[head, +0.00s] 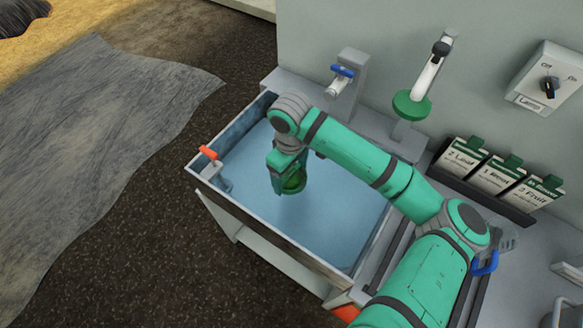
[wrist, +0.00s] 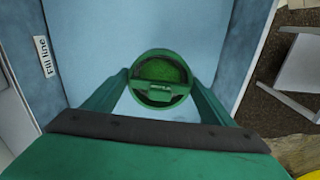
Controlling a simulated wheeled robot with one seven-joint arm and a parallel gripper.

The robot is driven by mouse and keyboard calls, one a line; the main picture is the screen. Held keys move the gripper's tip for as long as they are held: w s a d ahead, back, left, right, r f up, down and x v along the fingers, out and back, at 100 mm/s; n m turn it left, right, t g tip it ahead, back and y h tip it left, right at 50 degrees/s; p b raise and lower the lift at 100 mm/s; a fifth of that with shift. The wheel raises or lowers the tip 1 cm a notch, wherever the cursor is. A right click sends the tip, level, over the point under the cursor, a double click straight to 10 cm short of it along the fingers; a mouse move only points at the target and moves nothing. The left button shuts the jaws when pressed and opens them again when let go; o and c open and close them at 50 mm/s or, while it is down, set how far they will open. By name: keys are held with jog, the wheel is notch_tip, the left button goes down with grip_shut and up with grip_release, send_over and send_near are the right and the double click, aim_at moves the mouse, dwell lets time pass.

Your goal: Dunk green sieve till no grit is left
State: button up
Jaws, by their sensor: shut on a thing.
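My gripper (wrist: 160,98) is shut on the green sieve (wrist: 162,72), with one finger on each side of it. The sieve is a round green cup with a crossbar and a darker green inside. In the head view the sieve (head: 292,182) shows below my gripper, over the blue water in the tank (head: 227,205). I cannot tell whether the sieve touches the water. Its inside looks mottled green, and I cannot make out any grit.
A blue-handled tap (head: 342,80) and a spout with a green disc (head: 412,105) stand behind the tank. An orange-handled fitting (head: 210,160) sits at the tank's left wall. Labelled packets (head: 495,175) stand at the right. A "Fill line" label (wrist: 44,57) is on the tank wall.

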jog(key=shift+s+a+f, duration=0.15)
jog(key=shift+f, duration=6.25)
jog(key=shift+r, duration=9.2)
